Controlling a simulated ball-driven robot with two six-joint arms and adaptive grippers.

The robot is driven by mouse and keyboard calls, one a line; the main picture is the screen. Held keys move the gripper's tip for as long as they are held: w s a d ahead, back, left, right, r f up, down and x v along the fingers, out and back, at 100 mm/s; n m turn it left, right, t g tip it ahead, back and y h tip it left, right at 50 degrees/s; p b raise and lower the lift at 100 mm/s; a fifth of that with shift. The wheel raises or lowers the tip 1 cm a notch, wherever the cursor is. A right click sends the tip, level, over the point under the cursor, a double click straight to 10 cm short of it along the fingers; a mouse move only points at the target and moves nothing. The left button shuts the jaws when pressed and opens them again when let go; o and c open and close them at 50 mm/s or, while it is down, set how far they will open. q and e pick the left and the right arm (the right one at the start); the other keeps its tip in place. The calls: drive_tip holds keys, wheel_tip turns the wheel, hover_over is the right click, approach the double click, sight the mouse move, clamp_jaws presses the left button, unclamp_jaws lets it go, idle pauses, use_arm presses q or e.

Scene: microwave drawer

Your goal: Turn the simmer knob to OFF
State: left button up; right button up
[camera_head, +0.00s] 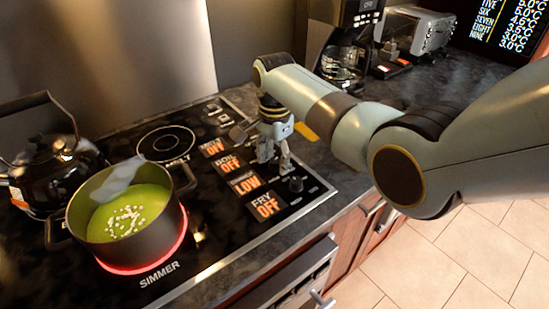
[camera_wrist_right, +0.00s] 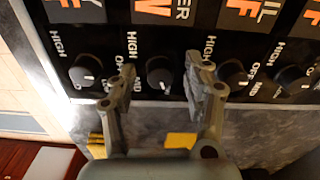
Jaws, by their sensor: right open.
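The simmer knob (camera_wrist_right: 159,74) is a small dark knob with a pale mark, below the display that ends in "ER" in the right wrist view. In the head view my right gripper hides it. The simmer display (camera_head: 245,184) reads LOW in orange. My right gripper (camera_head: 271,158) is over the knob row at the cooktop's right side. In the right wrist view its open fingers (camera_wrist_right: 160,68) stand on either side of the simmer knob, with gaps showing. I cannot tell whether they touch it. My left gripper is not in view.
The fry knob (camera_wrist_right: 85,73) and boil knob (camera_wrist_right: 232,74) flank the fingers closely. A pot (camera_head: 135,241) of green soup sits on the glowing simmer burner. A black kettle (camera_head: 52,165) stands at left. A coffee maker (camera_head: 345,50) and toaster (camera_head: 425,30) stand behind.

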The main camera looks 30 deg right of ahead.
drive_tip(key=shift+c, duration=0.3)
clamp_jaws()
drive_tip(key=shift+r+n+p, duration=0.1)
drive_tip(key=shift+n+p, duration=0.8)
drive_tip(key=shift+n, duration=0.4)
drive_tip(key=n+p, duration=0.1)
drive_tip(key=n, duration=0.2)
drive_tip(key=shift+n+p, duration=0.3)
drive_tip(key=shift+p, duration=0.05)
drive_tip(key=n+p, duration=0.1)
drive_tip(key=n, duration=0.3)
drive_tip(key=shift+n+p, duration=0.5)
drive_tip(key=shift+n, duration=1.3)
